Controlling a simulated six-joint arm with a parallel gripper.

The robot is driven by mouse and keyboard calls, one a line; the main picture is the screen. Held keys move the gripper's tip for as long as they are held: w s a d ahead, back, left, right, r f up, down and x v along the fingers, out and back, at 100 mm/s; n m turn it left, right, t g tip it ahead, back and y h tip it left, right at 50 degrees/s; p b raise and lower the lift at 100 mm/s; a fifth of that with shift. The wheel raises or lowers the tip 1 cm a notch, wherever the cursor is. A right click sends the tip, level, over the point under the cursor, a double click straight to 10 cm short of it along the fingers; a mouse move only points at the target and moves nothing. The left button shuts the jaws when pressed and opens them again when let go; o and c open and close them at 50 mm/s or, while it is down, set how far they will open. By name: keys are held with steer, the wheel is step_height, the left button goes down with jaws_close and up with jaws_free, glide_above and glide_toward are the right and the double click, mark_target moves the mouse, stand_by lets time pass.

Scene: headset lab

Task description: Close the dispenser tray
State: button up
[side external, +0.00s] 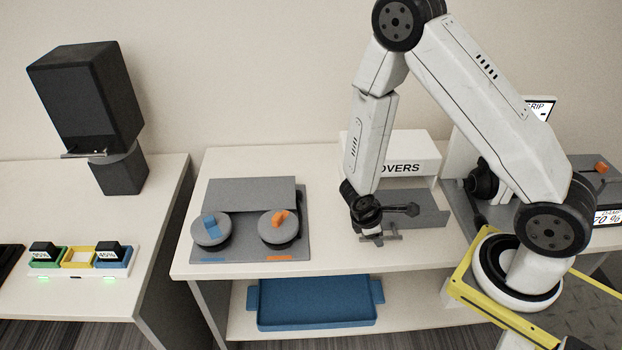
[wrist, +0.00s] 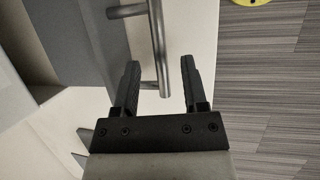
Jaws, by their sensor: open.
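The white dispenser (side external: 390,152) marked "OVERS" stands at the back of the middle table. Its grey tray (side external: 428,208) is pulled out toward the front; its grey surface also shows at upper left in the wrist view (wrist: 92,25). The tray has a metal bar handle (wrist: 157,40) on its front, which also shows in the side view (side external: 392,238). My gripper (wrist: 160,68) is open, pointing down at the handle. In the wrist view the lower end of the bar appears between its two fingers, with a gap on the right. Whether either finger touches it cannot be told.
A grey board (side external: 250,185) with two round lidded pots lies left of my gripper. A blue bin (side external: 316,322) sits on the shelf below. A black display unit (side external: 88,95) and coloured battery docks stand on the left table. Bare tabletop (side external: 328,225) lies between board and tray.

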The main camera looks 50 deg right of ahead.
steer(key=shift+s+d+f, duration=0.15)
steer(key=shift+d+f, duration=0.15)
steer(key=shift+f, duration=0.3)
steer(key=shift+c, duration=0.3)
jaws_close()
stand_by(1.0)
